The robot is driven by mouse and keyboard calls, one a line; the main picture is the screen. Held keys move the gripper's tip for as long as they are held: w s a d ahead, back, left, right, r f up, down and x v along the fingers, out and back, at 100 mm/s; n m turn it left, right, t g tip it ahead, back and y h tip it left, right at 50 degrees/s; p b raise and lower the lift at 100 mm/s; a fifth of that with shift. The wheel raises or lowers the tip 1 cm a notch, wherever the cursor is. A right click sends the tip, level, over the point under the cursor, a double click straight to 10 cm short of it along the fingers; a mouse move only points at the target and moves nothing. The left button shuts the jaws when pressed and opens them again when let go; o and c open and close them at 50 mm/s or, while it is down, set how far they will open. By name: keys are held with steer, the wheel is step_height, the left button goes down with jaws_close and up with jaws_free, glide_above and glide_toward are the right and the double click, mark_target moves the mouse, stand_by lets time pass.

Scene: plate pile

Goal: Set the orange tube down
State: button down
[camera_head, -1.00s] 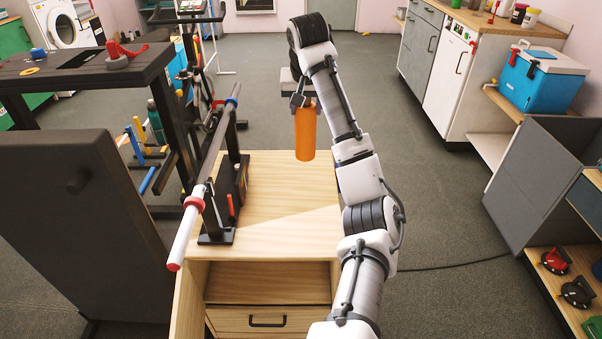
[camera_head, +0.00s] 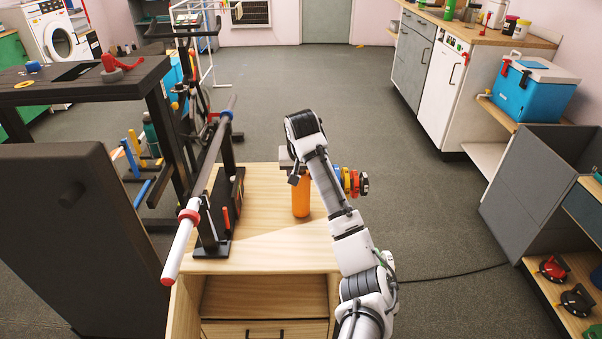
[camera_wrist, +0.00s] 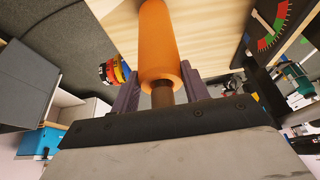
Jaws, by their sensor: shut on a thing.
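The orange tube (camera_head: 301,197) is upright at the wooden cabinet top (camera_head: 270,240), toward its far side. Its lower end appears to be at or very near the surface; I cannot tell if it touches. My gripper (camera_head: 299,172) is at the tube's upper end, partly hidden by my wrist. In the wrist view the orange tube (camera_wrist: 160,45) lies between the two fingers of my gripper (camera_wrist: 158,88), which are shut on it.
A rack with a long bar (camera_head: 205,180) stands on the cabinet's left side, close to the tube. Several coloured discs (camera_head: 350,182) show just right of my arm. The front middle of the cabinet top is clear. A blue cooler (camera_head: 535,88) is at the far right.

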steer(key=shift+f, duration=0.1)
steer(key=c, duration=0.7)
jaws_free()
steer(key=p+v, duration=0.1)
steer(key=v, duration=1.1)
